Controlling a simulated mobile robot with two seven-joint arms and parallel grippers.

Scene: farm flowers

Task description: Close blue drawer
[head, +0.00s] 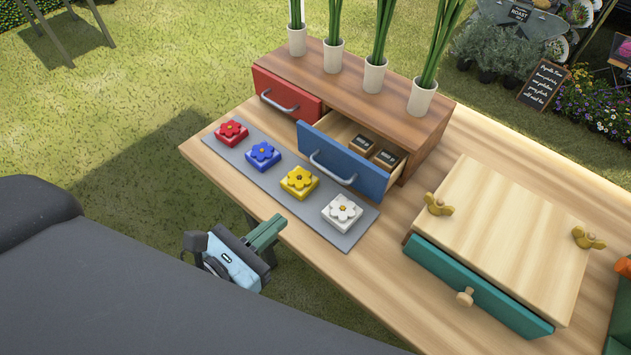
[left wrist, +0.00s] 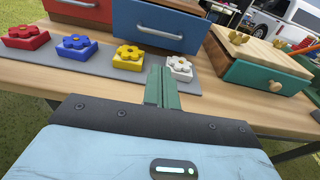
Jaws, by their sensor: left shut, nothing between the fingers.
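The blue drawer (head: 344,160) is pulled out of the wooden cabinet (head: 388,115), with small dark-topped boxes (head: 373,149) inside it. Its grey bar handle (head: 332,172) faces the near side. The drawer front also shows in the left wrist view (left wrist: 161,27). My left gripper (head: 268,232) is shut and empty, at the near edge of the table, short of the drawer. In the left wrist view its green fingers (left wrist: 161,87) are together and point toward the drawer front, between the yellow and white flower blocks. My right gripper is not in view.
A grey mat (head: 251,172) with red, blue, yellow (head: 300,182) and white (head: 342,212) flower blocks lies before the cabinet. A red drawer (head: 285,96) is shut. Several potted stems stand on top. A wooden box with a green drawer (head: 480,287) stands at the right.

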